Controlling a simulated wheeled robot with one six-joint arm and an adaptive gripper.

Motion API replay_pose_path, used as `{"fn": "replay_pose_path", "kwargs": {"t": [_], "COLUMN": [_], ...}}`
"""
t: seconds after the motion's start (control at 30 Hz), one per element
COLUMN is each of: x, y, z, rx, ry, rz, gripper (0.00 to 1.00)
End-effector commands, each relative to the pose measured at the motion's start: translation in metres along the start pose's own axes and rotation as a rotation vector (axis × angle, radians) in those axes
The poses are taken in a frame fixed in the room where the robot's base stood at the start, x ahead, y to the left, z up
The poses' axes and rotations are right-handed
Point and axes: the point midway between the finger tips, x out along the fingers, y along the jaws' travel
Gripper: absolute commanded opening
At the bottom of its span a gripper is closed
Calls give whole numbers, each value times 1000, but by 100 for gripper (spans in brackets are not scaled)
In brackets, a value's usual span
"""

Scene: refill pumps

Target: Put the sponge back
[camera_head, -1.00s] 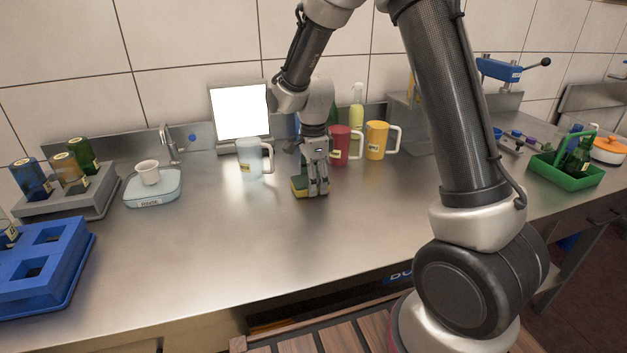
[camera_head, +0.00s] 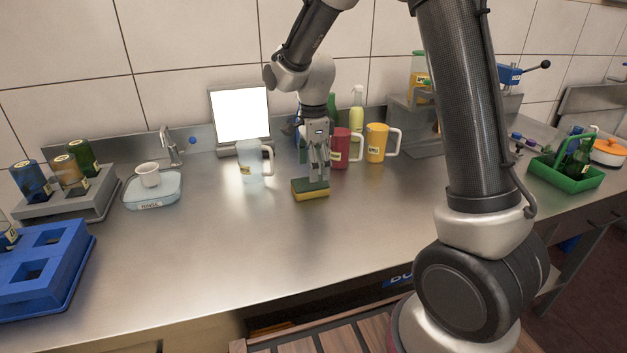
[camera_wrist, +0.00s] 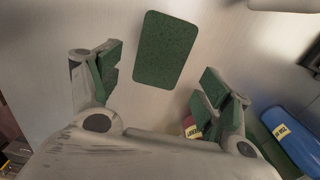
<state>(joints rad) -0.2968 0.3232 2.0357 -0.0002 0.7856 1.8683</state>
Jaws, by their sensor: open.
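The sponge (camera_head: 310,190), yellow below with a dark green top, lies flat on the steel counter in front of the mugs. Its green face (camera_wrist: 166,49) shows whole in the wrist view, beyond my fingertips. My gripper (camera_head: 319,174) points down just above and behind the sponge, apart from it. In the wrist view my gripper (camera_wrist: 161,78) has its fingers spread wide with nothing between them. The fingers have green inner pads.
A clear mug (camera_head: 250,160), red mug (camera_head: 340,147) and yellow mug (camera_head: 376,143) stand close behind. A tray labelled RINSE (camera_head: 152,203) with a white cup (camera_head: 147,174) is left. A blue rack (camera_head: 45,265) stands front left. The front counter is clear.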

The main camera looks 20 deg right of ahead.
Motion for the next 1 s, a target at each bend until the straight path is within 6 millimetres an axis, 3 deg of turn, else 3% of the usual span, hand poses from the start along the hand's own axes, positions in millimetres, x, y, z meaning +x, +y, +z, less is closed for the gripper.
{"fn": "replay_pose_path", "kwargs": {"t": [0.2,0.53,0.67,0.77,0.9,1.0], "x": [-46,-69,-85,-112,-150,-163], "y": [0,1,13,42,105,155], "z": [0,-1,-13,-37,-78,-103], "rx": [0,-3,-86,-261,-619,-887], "ry": [-1,0,-6,-9,22,74], "rz": [-3,-1,-25,-74,-165,-223], "gripper": [78,78,78,78,78,78]}}
